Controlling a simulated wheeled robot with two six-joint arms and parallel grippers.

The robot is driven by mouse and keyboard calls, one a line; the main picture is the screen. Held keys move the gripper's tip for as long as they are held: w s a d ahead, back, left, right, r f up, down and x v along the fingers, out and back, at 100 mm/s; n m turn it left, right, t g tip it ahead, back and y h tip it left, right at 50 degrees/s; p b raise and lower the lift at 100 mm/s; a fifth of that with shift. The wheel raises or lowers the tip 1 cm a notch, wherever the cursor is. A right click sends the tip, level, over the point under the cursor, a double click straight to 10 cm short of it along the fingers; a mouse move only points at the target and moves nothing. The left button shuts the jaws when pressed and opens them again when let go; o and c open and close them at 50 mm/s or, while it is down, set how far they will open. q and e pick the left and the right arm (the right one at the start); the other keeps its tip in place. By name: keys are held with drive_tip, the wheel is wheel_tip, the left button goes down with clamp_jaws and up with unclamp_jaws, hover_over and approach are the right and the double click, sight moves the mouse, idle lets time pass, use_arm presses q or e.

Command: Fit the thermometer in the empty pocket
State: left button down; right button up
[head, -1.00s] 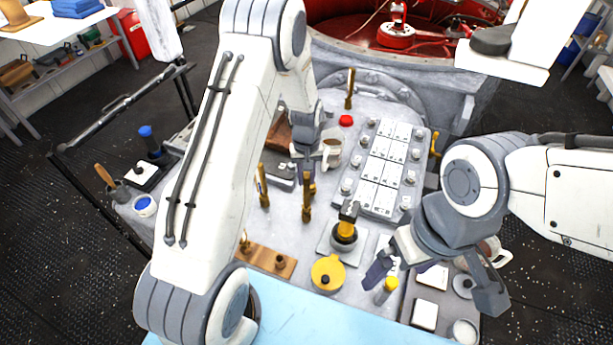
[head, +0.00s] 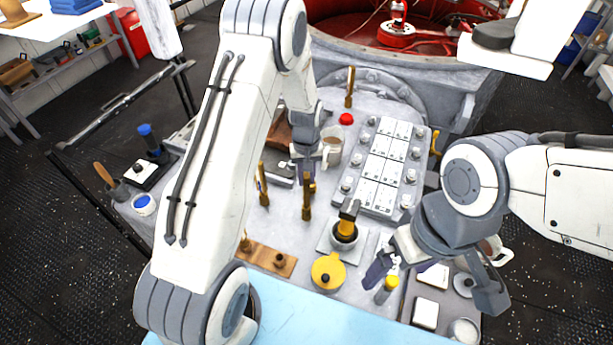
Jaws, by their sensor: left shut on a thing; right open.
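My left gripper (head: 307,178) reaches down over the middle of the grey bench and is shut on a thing. A slim brass upright piece (head: 307,209) shows directly below its fingers. I take it for the thermometer, but its upper part is hidden and I cannot tell whether its lower end touches the bench. A similar brass piece (head: 262,188) stands to its left, and another (head: 350,88) stands at the back. I cannot make out the empty pocket for certain. My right gripper (head: 436,283) is open and empty at the front right, its fingers wide apart.
A panel of white tiles and knobs (head: 378,168) lies right of the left gripper. A mug (head: 332,150) stands close behind it. A yellow lidded pot (head: 328,271), wooden block (head: 265,258) and yellow-capped bottle (head: 387,290) stand in front. My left arm hides much of the left side.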

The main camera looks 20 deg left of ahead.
use_arm(q)
drive_tip(key=shift+f+b, duration=0.4)
drive_tip(key=shift+f, duration=0.25)
drive_tip(key=c, duration=0.6)
unclamp_jaws()
drive_tip(key=shift+c, duration=0.2)
wheel_tip(320, 180, up, 11)
drive_tip(key=shift+f+b, duration=0.2)
drive_tip(key=shift+b, duration=0.9)
